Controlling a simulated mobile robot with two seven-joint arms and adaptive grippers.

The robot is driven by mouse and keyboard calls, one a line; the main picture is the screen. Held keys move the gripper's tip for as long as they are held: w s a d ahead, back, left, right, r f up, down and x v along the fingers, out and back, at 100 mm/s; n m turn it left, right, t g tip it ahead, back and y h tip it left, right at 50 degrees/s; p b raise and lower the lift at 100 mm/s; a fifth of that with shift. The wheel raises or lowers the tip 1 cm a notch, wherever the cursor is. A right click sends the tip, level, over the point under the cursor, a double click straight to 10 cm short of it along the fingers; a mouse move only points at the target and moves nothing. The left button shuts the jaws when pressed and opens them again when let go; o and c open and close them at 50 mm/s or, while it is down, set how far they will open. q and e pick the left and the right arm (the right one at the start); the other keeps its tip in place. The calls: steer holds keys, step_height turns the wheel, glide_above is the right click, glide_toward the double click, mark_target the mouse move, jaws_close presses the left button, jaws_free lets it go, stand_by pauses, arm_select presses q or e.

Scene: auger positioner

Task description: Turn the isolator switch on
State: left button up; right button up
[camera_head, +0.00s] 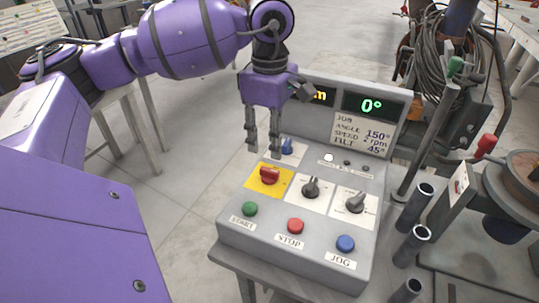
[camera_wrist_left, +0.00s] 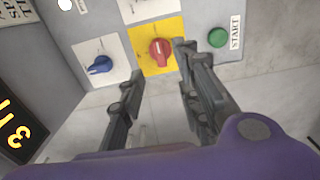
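The isolator switch, a red rotary knob (camera_head: 269,174) on a yellow plate (camera_head: 254,185), sits at the left of the grey control box (camera_head: 230,237). The knob also shows in the left wrist view (camera_wrist_left: 160,51), near the top middle. My left gripper (camera_head: 262,151) points down just above and behind the knob. Its two fingers are apart with nothing between them. In the left wrist view the fingertips (camera_wrist_left: 159,59) lie to either side of the knob's near edge; whether they touch it I cannot tell. My right gripper is not in view.
A blue knob (camera_head: 287,146) sits behind the red one, close to my fingers. Two black knobs (camera_head: 311,187) (camera_head: 356,202) are to its right. Green (camera_head: 250,209), red (camera_head: 295,226) and blue (camera_head: 345,243) buttons line the front. The upright display panel (camera_head: 383,116) stands behind.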

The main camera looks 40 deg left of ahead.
arm_select(q)
step_height(320, 180, up, 4)
steer(key=shift+f, duration=0.15)
stand_by(0.6)
